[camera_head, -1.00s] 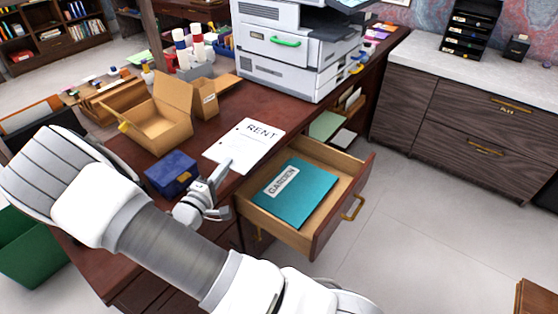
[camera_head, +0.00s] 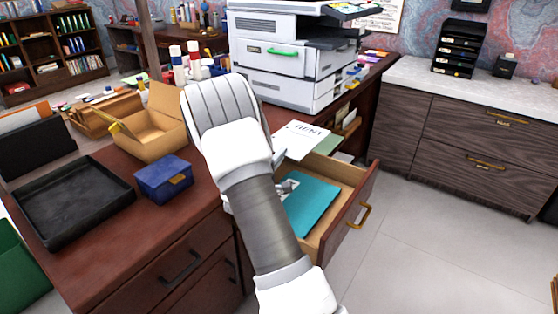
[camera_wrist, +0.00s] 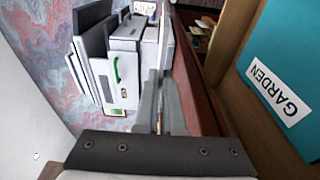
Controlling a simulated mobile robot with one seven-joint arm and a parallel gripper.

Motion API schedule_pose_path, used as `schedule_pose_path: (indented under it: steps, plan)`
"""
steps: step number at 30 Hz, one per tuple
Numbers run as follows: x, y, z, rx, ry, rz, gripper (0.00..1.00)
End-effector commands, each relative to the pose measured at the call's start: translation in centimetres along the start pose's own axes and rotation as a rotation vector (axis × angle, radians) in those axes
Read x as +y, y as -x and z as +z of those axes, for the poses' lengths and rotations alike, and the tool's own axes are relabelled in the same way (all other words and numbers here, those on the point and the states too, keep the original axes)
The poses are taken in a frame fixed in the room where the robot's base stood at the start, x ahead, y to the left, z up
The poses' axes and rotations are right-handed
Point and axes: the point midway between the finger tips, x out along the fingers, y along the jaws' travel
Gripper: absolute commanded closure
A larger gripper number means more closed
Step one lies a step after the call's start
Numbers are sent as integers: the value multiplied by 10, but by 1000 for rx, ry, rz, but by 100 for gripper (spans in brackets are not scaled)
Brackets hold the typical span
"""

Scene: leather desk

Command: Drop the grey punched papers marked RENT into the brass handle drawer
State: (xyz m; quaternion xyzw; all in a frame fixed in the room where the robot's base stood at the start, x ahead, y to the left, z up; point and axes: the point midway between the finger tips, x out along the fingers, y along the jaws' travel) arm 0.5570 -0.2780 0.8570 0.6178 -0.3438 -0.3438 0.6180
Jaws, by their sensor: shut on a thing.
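The grey-white punched papers marked RENT (camera_head: 303,136) show in the head view at the desk's right edge, past the back end of the open drawer. Their near left part is hidden behind my arm. The brass handle drawer (camera_head: 367,190) is pulled out and holds a teal GARDEN folder (camera_head: 318,203), also seen at the right of the wrist view (camera_wrist: 285,70). My gripper (camera_head: 288,187) is mostly hidden by my arm in the head view, over the drawer's left side. In the wrist view its fingers (camera_wrist: 160,105) are close together, edge-on. Their hold on the papers is hidden.
A blue box (camera_head: 163,180), a black tray (camera_head: 75,203) and an open cardboard box (camera_head: 150,135) stand on the desk to the left. A printer (camera_head: 290,65) stands behind. A cabinet (camera_head: 455,130) is at the right, with clear floor between it and the drawer.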

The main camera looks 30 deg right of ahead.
Motion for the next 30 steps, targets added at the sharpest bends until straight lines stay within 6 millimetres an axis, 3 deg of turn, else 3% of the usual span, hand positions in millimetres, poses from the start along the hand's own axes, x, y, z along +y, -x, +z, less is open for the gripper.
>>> schedule_pose_path:
  steps: [15,25,26,30]
  plan:
    - [-53,0,0,0,1,1,100]
    - [-56,0,0,0,0,1,100]
    - [-56,0,0,0,0,1,89]
    - [-56,0,0,0,0,1,64]
